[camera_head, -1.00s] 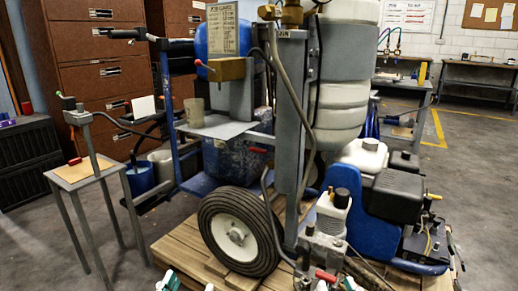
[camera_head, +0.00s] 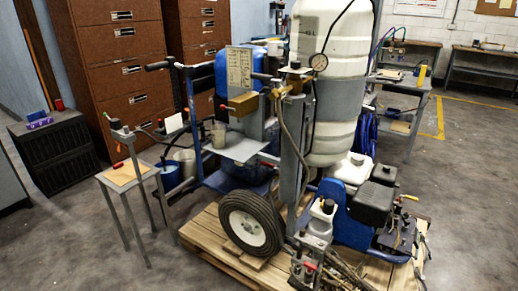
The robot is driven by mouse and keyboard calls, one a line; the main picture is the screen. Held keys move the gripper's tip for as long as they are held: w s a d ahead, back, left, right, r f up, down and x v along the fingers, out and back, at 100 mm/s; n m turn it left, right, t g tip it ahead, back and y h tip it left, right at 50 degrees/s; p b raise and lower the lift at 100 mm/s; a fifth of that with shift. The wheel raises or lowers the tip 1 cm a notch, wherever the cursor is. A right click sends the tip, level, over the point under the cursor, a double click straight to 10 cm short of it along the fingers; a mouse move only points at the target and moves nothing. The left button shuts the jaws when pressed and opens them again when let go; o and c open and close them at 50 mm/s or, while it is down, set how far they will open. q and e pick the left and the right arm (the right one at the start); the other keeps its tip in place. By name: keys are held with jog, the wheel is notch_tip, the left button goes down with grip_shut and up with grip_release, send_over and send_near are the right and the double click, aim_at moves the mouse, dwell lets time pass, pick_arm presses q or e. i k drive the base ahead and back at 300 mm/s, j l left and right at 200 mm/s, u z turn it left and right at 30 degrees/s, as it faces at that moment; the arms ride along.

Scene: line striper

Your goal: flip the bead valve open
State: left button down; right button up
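The line striper (camera_head: 338,215) stands on a wooden pallet, with a large white tank (camera_head: 330,90) at its upper right. A brass valve body (camera_head: 242,103) with a red-tipped lever (camera_head: 223,107) sits below a printed card on the left side. Brass fittings (camera_head: 292,82) and a round gauge (camera_head: 319,62) are at the top of the grey post. Another red handle (camera_head: 268,164) shows lower down, by the grey shelf. No label marks the bead valve, so I cannot tell which of these it is. Neither of my grippers is in view.
The pallet (camera_head: 208,232) sticks out around the striper's wheel (camera_head: 249,222). A small stand (camera_head: 125,177) with a red-tipped lever is at the left, near buckets (camera_head: 171,178). Brown drawer cabinets (camera_head: 115,60) stand behind. The floor at the front left is clear.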

aim_at(268, 164)
jog(key=z, duration=0.3)
jog(key=i+j+z, duration=0.65)
jog(key=j+z, duration=0.2)
jog(key=i+j, duration=0.15)
jog(key=j, duration=0.25)
jog(key=i+j, duration=0.15)
jog(key=j, duration=0.2)
jog(key=i+j+z, duration=0.1)
jog(key=j, duration=0.3)
jog(key=i+j, duration=0.15)
jog(key=j, duration=0.25)
jog(key=i+j, duration=0.15)
jog(key=j, duration=0.2)
jog(key=i+j+z, duration=0.1)
jog(key=j, duration=0.3)
jog(key=i+j, duration=0.15)
jog(key=j, duration=0.25)
